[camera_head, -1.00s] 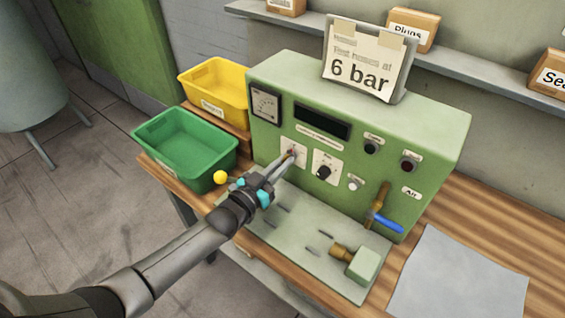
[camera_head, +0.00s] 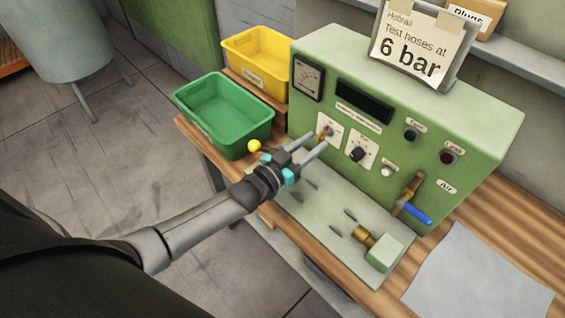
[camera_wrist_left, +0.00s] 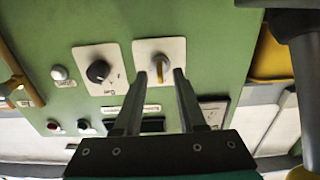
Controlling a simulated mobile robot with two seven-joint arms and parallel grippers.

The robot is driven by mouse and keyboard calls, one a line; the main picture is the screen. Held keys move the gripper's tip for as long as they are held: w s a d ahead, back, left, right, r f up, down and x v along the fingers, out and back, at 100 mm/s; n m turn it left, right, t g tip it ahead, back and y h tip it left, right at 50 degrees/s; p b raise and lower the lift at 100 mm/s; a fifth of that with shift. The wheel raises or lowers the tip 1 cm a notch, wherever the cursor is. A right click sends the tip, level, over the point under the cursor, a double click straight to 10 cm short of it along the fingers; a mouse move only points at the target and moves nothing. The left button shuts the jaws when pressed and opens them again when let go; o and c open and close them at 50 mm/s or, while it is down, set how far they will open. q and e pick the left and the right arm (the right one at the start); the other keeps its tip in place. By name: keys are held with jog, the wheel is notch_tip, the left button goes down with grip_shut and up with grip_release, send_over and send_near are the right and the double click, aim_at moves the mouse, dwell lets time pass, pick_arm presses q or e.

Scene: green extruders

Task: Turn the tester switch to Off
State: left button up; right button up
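The green tester box (camera_head: 450,121) stands on the bench. Its front has a small brass-coloured switch (camera_head: 326,132) on a white plate and a black knob (camera_head: 358,154) on another plate. The labels on these plates are too small to read. My left gripper (camera_head: 318,146) points at the brass switch with its fingers apart. In the left wrist view the fingers (camera_wrist_left: 160,76) stand on either side just below the switch (camera_wrist_left: 160,64), with a gap between them. Nothing is held. Whether a finger touches the switch I cannot tell. My right gripper is not in view.
A green bin (camera_head: 222,112) and a yellow bin (camera_head: 262,60) stand left of the box. A yellow ball (camera_head: 254,146) is beside my left gripper. A blue-handled valve (camera_head: 414,210) and a brass fitting (camera_head: 363,236) are on the right. A grey sheet (camera_head: 470,272) lies on the bench.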

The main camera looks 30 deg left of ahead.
pick_arm(q)
jog(key=v, duration=1.3)
jog(key=shift+s+p, duration=0.2)
jog(key=shift+p, duration=0.15)
